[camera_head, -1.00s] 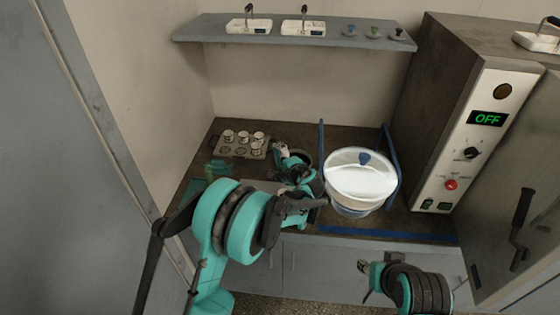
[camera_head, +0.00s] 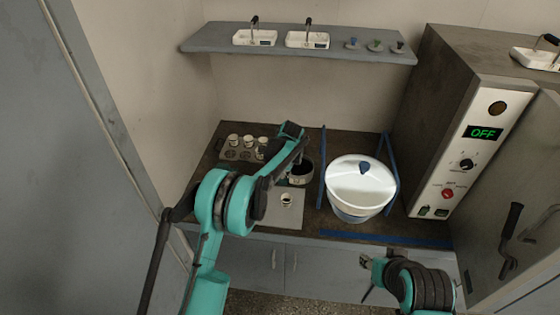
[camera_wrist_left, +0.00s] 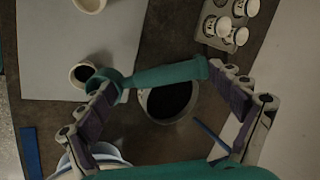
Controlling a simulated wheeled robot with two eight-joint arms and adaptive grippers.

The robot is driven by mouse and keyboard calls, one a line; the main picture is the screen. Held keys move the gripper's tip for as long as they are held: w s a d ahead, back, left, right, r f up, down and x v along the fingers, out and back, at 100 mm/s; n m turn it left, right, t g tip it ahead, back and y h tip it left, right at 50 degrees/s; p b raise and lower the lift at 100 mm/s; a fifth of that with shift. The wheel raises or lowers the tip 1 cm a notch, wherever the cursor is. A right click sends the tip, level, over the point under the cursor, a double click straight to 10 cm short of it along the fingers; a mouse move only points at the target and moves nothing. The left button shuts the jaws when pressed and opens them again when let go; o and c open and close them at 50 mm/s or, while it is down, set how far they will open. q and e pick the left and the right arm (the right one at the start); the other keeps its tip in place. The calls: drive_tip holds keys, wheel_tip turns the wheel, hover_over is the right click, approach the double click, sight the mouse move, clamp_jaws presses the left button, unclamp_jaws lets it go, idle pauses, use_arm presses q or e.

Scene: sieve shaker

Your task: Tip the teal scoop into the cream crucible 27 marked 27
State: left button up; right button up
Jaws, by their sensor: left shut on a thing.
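In the left wrist view, my left gripper (camera_wrist_left: 165,77) is shut on the teal scoop (camera_wrist_left: 168,75), which spans between its two fingertips above a dark round pot (camera_wrist_left: 168,101). The scoop's contents cannot be seen. A cream crucible (camera_wrist_left: 82,74) with a dark inside stands on a grey sheet, beside the left fingertip. The same crucible stands on the sheet in the head view (camera_head: 286,201), in front of the pot (camera_head: 300,174). No number is readable on it. In the head view my left arm hides the scoop. My right gripper (camera_head: 368,264) is low at the front, its jaws unclear.
A tray (camera_head: 229,153) with several crucibles stands at the back left. A white lidded bowl (camera_head: 360,187) stands right of the pot, between blue strips. A cabinet with an OFF display (camera_head: 482,132) stands at the right.

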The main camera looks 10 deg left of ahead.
use_arm(q)
drive_tip(key=shift+w+a+f+g+h, duration=0.15)
drive_tip(key=shift+w+f+g+h, duration=0.15)
drive_tip(key=shift+g, duration=0.3)
drive_tip(key=shift+s+r, duration=0.1)
drive_tip(key=shift+s, duration=0.05)
drive_tip(key=shift+w+a+g+h+p, duration=0.1)
drive_tip(key=shift+w+g+h+p, duration=0.1)
drive_tip(key=shift+g+h+p, duration=0.35)
drive_tip(key=shift+w+f+g+h+p, duration=0.35)
drive_tip(key=shift+f+g+p, duration=0.25)
drive_tip(key=shift+g, duration=0.25)
drive_tip(key=shift+s+f+g+p, duration=0.15)
drive_tip(key=shift+s+g+p, duration=0.05)
drive_tip(key=shift+g+p, duration=0.15)
